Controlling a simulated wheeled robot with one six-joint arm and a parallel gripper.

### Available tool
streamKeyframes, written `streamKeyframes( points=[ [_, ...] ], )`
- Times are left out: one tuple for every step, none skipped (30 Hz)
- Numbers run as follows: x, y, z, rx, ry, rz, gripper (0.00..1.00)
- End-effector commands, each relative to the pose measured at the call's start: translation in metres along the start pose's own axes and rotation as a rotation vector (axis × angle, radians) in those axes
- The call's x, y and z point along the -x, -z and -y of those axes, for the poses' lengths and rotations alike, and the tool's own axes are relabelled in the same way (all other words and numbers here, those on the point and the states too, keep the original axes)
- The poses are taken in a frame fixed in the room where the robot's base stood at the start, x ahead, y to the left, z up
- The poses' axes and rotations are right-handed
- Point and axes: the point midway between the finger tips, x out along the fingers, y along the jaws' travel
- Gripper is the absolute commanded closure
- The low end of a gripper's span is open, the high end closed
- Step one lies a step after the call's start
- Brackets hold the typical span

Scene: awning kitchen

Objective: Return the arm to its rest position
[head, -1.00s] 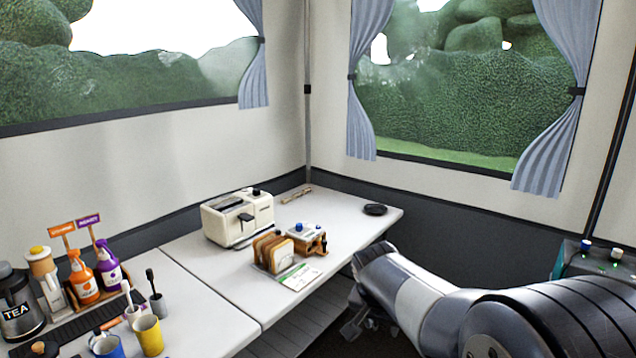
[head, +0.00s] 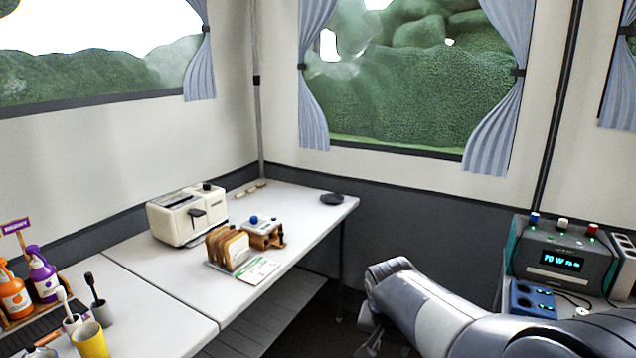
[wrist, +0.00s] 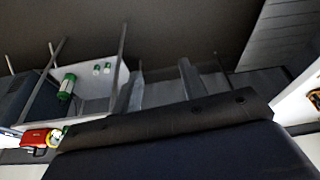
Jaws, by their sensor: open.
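My arm reaches in from the lower right of the head view, bent at a grey elbow-like link, beside the right end of the white table (head: 330,212). My gripper (head: 370,338) hangs low under the arm's end, dark and partly hidden by it. In the wrist view, the two fingers of my gripper (wrist: 161,88) stand apart with nothing between them. The gripper is open and empty, away from the table's objects.
A toaster (head: 187,214), a toast rack (head: 227,247) and a dark round disc (head: 332,198) are on the table. A device with a lit display (head: 562,255) stands right of my arm. The wrist view shows a green bottle (wrist: 67,87) and a red object (wrist: 37,138).

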Motion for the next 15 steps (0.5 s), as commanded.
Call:
streamKeyframes(
  points=[
    [-0.01,-0.008,-0.003,0.006,0.001,0.005,0.6],
    [-0.012,-0.012,-0.005,0.011,0.001,0.009,0.6],
    [-0.015,-0.016,-0.007,0.016,0.003,0.013,0.6],
    [-0.018,-0.02,-0.008,0.02,0.004,0.016,0.6],
    [-0.021,-0.024,-0.01,0.025,0.005,0.021,0.6],
    [-0.024,-0.029,-0.011,0.031,0.006,0.025,0.6],
    [-0.027,-0.032,-0.013,0.034,0.007,0.028,0.6],
    [-0.029,-0.036,-0.015,0.039,0.008,0.031,0.6],
    [-0.033,-0.041,-0.017,0.046,0.009,0.036,0.6],
    [-0.036,-0.044,-0.018,0.049,0.01,0.039,0.6],
    [-0.038,-0.048,-0.019,0.053,0.011,0.042,0.6],
    [-0.042,-0.053,-0.021,0.059,0.012,0.047,0.6],
    [-0.045,-0.057,-0.023,0.063,0.014,0.05,0.6],
    [-0.047,-0.06,-0.024,0.066,0.015,0.053,0.6],
    [-0.051,-0.065,-0.026,0.072,0.016,0.058,0.6]
  ],
)
